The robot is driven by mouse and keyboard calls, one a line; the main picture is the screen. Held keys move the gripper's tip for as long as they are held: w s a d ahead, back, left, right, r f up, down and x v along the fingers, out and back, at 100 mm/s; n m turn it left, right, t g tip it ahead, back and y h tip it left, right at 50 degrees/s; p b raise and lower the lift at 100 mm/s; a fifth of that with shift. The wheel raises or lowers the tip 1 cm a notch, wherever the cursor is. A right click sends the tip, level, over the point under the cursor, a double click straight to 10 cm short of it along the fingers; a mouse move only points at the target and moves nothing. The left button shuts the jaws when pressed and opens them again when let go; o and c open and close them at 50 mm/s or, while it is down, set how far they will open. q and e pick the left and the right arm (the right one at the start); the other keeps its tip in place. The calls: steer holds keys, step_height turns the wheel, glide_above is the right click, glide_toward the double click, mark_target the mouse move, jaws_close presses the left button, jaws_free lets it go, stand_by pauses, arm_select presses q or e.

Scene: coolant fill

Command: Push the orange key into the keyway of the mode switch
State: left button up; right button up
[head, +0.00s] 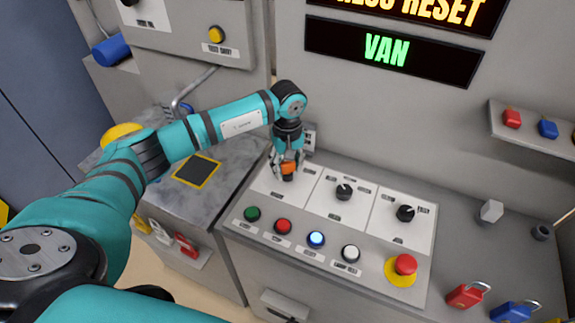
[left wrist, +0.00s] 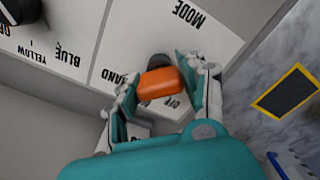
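The orange key (head: 289,168) is between the fingers of my left gripper (head: 287,166), over the leftmost white panel of the console. In the left wrist view the orange key (left wrist: 160,84) has a finger on each side, and my left gripper (left wrist: 162,92) looks shut on it. The mode switch (left wrist: 158,61) shows as a dark round part just beyond the key, below the word MODE. The key's shaft and the keyway are hidden, so I cannot tell how far in the key is. My right gripper is not in view.
Two black selector knobs (head: 344,191) (head: 405,213) stand to the right. In front are several push buttons and a red emergency stop (head: 404,264). Padlocks (head: 468,294) lie at the right. A grey bench with a yellow-edged dark square (head: 197,171) is at the left.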

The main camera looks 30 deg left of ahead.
arm_select(q)
steer(key=c, duration=0.4)
steer(key=o, duration=0.4)
steer(key=shift+c, duration=0.2)
steer(key=c, duration=0.3)
steer(key=o, duration=1)
steer(key=shift+f, duration=0.1)
steer(key=shift+o, duration=0.2)
